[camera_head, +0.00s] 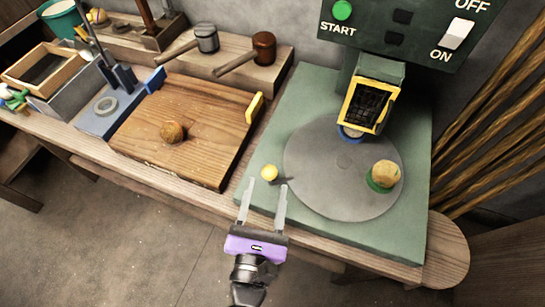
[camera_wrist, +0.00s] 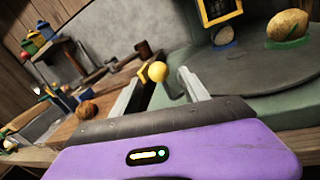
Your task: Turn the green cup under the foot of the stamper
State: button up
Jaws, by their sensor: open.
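The green cup (camera_head: 376,185) sits near the right edge of the round grey turntable (camera_head: 320,165), with a tan lump on top; it also shows in the wrist view (camera_wrist: 289,43). The stamper's foot (camera_head: 369,106), dark in a yellow frame, hangs over the back of the turntable. A blue cup (camera_head: 350,133) is beneath it, partly hidden. A yellow knob (camera_head: 269,172) sits at the turntable's left, on a short dark handle. My gripper (camera_head: 266,184) is open, with its fingertips just in front of and either side of the knob. I cannot tell whether they touch it.
A dark green control box (camera_head: 400,30) with a green START button and a white switch (camera_head: 457,33) overhangs the back. Left of the green base (camera_head: 300,95) lies a wooden board (camera_head: 190,105) with a brown ball (camera_head: 172,132). Mallets rest behind it. The floor in front is clear.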

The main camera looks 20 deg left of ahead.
jog(key=shift+w+a, duration=0.25)
jog(key=shift+w, duration=1.05)
jog(key=shift+w+a, duration=0.2)
jog(key=shift+w, duration=1.1)
jog(key=shift+w+a, duration=0.25)
jog(key=shift+w, duration=1.05)
grip_shut()
